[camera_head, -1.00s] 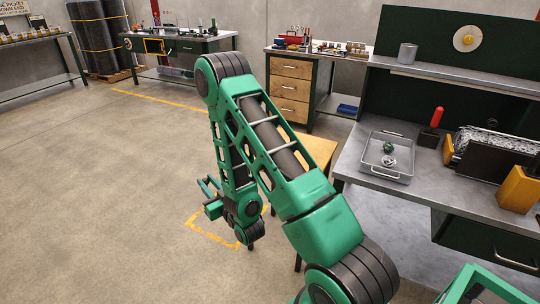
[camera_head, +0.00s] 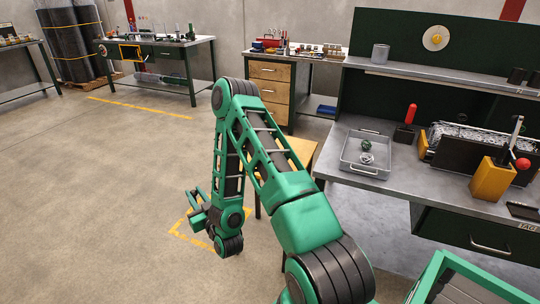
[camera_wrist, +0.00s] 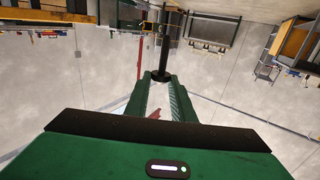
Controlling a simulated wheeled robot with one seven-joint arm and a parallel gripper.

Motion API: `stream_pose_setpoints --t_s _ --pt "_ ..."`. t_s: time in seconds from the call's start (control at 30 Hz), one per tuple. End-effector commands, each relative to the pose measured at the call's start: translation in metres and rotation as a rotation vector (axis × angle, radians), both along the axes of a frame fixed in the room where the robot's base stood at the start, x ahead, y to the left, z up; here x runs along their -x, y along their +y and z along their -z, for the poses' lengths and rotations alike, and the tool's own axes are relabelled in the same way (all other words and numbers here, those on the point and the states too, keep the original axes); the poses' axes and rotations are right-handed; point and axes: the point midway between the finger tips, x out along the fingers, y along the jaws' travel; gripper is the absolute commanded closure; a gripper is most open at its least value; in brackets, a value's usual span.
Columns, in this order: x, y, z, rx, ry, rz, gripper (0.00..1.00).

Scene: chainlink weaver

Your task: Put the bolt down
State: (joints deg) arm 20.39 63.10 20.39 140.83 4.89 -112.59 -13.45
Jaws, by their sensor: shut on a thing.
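My gripper (camera_wrist: 160,84) is shut on the bolt (camera_wrist: 166,38), a dark rod with a wider round dark part at the fingertips in the wrist view. The bolt points away from the jaws. In the head view my gripper (camera_head: 197,203) hangs in the open, left of the grey workbench (camera_head: 400,183) and above the concrete floor. The bolt cannot be made out there.
A grey metal tray (camera_head: 352,166) with small parts stands at the workbench's left end. Right of it are a red-handled tool (camera_head: 410,115) and a yellow block (camera_head: 490,182). A wooden-topped stand (camera_head: 300,150) is behind my arm. The floor at left is clear.

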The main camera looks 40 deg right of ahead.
Motion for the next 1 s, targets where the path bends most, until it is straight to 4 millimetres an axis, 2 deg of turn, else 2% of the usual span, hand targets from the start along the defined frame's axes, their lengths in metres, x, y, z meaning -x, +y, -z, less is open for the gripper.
stream_pose_setpoints --t_s 0.03,0.17,0.37,0.57,0.7,1.0 --pt "-0.001 -0.011 0.004 -0.007 0.000 0.034 1.00" --pt "-0.006 -0.031 0.004 -0.007 -0.001 0.105 1.00" --pt "-0.015 -0.070 -0.008 -0.004 -0.002 0.223 1.00" --pt "-0.021 -0.119 -0.031 -0.005 -0.003 0.346 1.00" --pt "-0.021 -0.160 -0.052 -0.005 -0.003 0.437 1.00" --pt "-0.007 -0.247 -0.099 -0.005 -0.003 0.616 1.00"
